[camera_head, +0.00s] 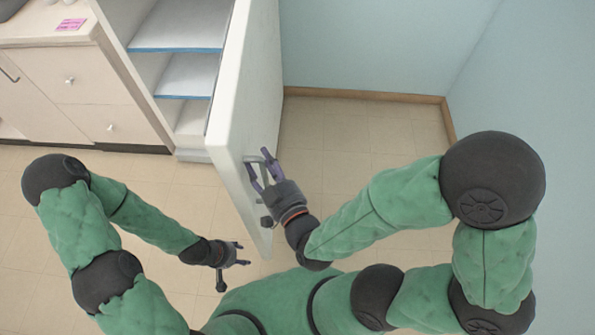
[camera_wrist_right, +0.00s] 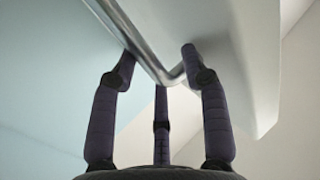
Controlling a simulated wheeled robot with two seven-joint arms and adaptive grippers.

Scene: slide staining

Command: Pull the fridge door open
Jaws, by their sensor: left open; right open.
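The white fridge door (camera_head: 236,110) stands swung wide open, its edge toward me. The fridge (camera_head: 180,72) shows shelves with blue front edges. The door's metal handle (camera_wrist_right: 140,45) runs diagonally across the right wrist view and bends in toward the door panel (camera_wrist_right: 225,60). My right gripper (camera_head: 258,164) is at the handle on the door's right-hand face. Its fingers are open, with the bar passing between them; I cannot tell if they touch it. My left gripper (camera_head: 243,253) is open and empty, low over the floor, left of the door's lower end.
A cabinet with drawers (camera_head: 80,90) stands left of the fridge, with a pink note (camera_head: 70,25) on its top. Pale blue walls (camera_head: 370,50) close off the back and right. The tiled floor (camera_head: 375,130) right of the door is clear.

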